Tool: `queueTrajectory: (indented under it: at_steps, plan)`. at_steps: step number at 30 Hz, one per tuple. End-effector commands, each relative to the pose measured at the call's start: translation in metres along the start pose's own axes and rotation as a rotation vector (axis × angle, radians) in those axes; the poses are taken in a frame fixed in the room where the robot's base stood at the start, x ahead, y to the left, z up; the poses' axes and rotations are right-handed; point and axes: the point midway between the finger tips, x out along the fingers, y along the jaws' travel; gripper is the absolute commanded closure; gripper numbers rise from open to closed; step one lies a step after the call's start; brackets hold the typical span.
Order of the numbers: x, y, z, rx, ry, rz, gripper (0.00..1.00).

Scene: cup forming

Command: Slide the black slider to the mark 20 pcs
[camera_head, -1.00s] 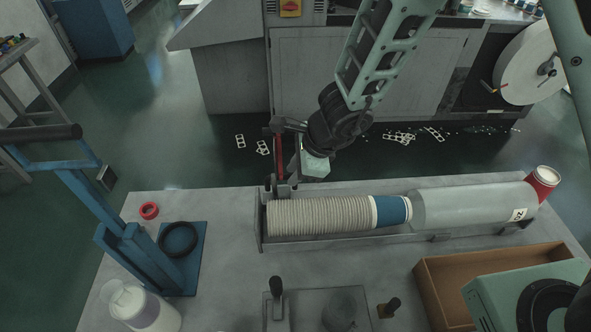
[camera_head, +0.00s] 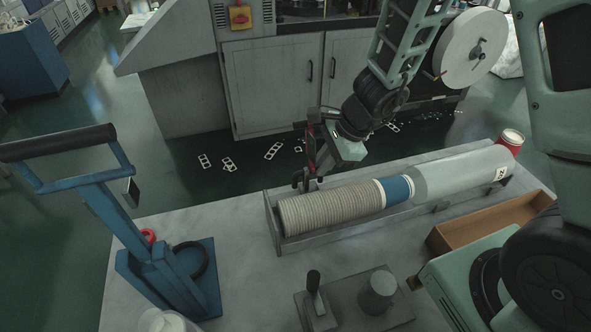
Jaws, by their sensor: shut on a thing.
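The black slider (camera_head: 300,183) sits at the rear edge of the long grey tray (camera_head: 274,226), near its left end and behind the left part of the cup stack. My gripper (camera_head: 312,163) comes down from behind the tray and is shut on the slider's upper part; the fingertips are small and partly hidden. A stack of ribbed beige cups (camera_head: 330,210) lies in the tray, with a blue and white band (camera_head: 398,189) at its right end. No 20 pcs mark is legible in this view.
A wooden box (camera_head: 490,222) lies in front. A blue lever press (camera_head: 165,275) stands left. A grey fixture (camera_head: 350,300) stands near the front.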

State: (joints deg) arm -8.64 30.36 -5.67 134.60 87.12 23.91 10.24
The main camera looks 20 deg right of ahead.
Motion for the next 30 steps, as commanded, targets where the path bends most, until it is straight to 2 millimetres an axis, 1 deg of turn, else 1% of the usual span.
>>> queueTrajectory:
  at_steps: [1, 9, 10, 12, 20, 23, 26, 29, 30]
  plan:
    - [-0.002, -0.004, -0.003, 0.000, 0.002, -0.009, 1.00]
    - [-0.003, -0.003, -0.003, -0.002, 0.000, -0.007, 1.00]
    - [-0.003, -0.003, -0.002, -0.002, 0.000, -0.007, 0.84]
    - [-0.003, -0.003, -0.002, -0.002, 0.000, -0.007, 0.66]
    - [-0.002, -0.001, -0.002, -0.002, -0.001, -0.002, 0.66]
    - [-0.006, -0.001, -0.001, -0.002, -0.002, -0.003, 0.66]
    - [-0.018, -0.002, -0.001, -0.002, -0.002, -0.005, 0.66]
    - [-0.037, -0.002, -0.001, -0.002, 0.000, -0.006, 0.66]
    - [-0.046, -0.003, -0.001, -0.002, -0.001, -0.008, 0.66]
